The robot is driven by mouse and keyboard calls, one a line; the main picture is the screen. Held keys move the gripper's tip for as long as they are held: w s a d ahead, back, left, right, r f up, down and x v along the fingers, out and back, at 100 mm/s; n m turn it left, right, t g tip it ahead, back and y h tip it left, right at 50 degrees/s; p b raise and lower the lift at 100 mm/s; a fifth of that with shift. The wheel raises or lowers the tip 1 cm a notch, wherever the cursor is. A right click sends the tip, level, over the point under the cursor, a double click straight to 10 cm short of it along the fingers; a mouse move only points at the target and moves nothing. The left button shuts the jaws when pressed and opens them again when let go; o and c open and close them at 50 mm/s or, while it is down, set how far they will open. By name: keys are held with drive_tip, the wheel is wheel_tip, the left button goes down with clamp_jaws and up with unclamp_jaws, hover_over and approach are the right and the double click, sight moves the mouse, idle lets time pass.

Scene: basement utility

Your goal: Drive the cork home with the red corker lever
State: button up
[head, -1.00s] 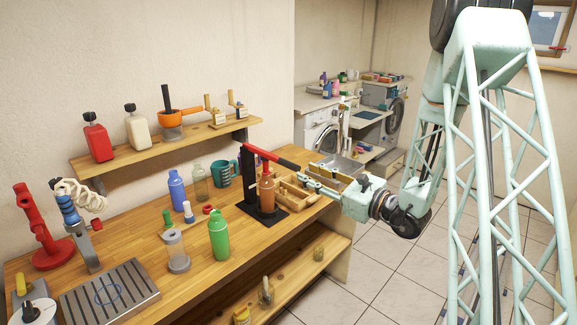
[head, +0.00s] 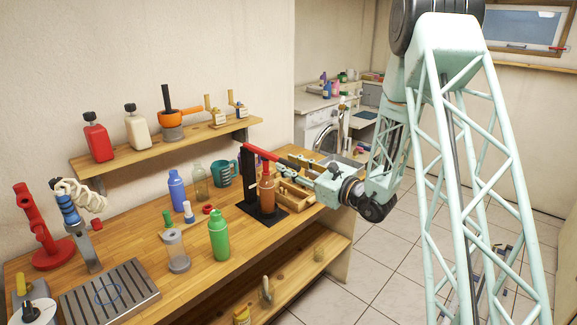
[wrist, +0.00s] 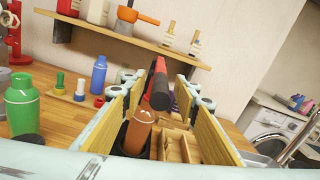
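The black corker stand (head: 250,177) is on the wooden workbench, with its red lever (head: 261,152) reaching out to the right. A brown-orange bottle (head: 267,194) stands upright on its base, below the lever. My gripper (head: 297,165) is at the lever's outer end. In the wrist view my gripper (wrist: 160,86) is open, its yellow-padded fingers wide apart. The lever's black grip (wrist: 161,97) shows between them, with visible gaps on both sides. The bottle (wrist: 133,130) shows below and left of the grip. I cannot make out the cork.
A wooden compartment box (head: 292,195) lies right of the corker. A wall shelf (head: 165,143) holds canisters above.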

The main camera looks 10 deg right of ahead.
drive_tip(key=shift+w, duration=0.1)
drive_tip(key=shift+c, duration=0.7)
clamp_jaws()
drive_tip(key=shift+r, duration=0.2)
